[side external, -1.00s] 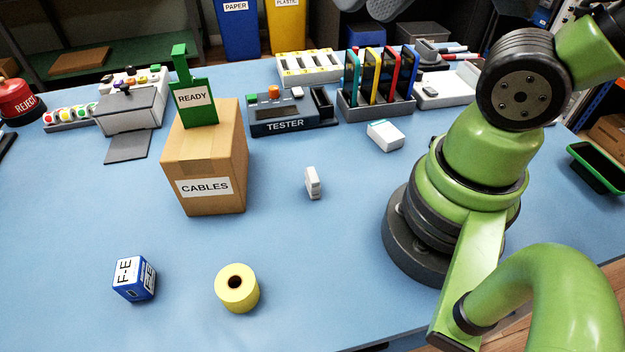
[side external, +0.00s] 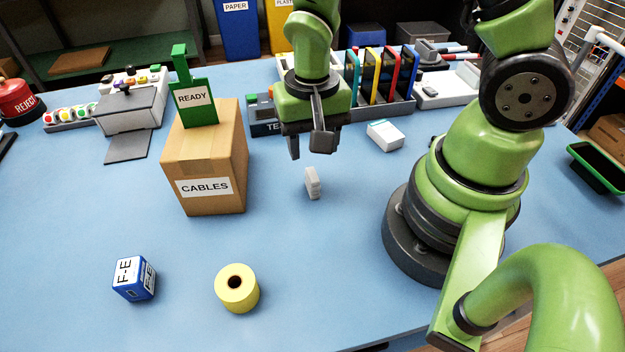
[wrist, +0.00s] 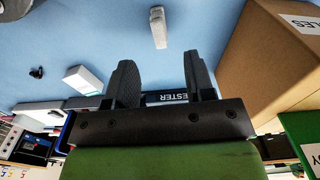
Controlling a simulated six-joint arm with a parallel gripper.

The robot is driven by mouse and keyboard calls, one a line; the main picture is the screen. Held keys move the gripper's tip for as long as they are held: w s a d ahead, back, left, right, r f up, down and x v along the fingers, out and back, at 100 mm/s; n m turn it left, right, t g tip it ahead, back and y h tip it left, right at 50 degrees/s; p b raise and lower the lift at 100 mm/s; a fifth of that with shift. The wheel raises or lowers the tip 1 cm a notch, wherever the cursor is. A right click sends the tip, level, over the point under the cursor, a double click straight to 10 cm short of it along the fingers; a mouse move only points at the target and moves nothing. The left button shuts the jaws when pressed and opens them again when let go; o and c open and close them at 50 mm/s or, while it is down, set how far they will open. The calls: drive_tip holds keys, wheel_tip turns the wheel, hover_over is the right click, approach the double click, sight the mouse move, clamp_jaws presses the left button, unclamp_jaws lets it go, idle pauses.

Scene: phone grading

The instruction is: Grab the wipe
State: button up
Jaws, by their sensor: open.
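A small white block (side external: 313,183), perhaps the wipe, stands on the blue table in the middle of the side view. It also shows near the top of the wrist view (wrist: 158,27), ahead of the fingertips and roughly between their lines. My gripper (side external: 308,148) is open and empty, above the table and behind the block, apart from it. Its two dark fingers (wrist: 160,65) are spread in the wrist view. A flat white box (side external: 385,136) lies to the right. I cannot read any label on either white thing.
A CABLES carton (side external: 203,165) with a green READY sign (side external: 195,97) stands close left of my gripper. The tester (side external: 262,127) and a colored rack (side external: 375,105) are behind. A yellow roll (side external: 248,297) and a blue F-E cube (side external: 134,279) are in front. Table around the block is clear.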

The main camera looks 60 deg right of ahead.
sight(313, 174)
drive_tip(key=shift+d+f, duration=0.1)
drive_tip(key=shift+f, duration=4.15)
clamp_jaws()
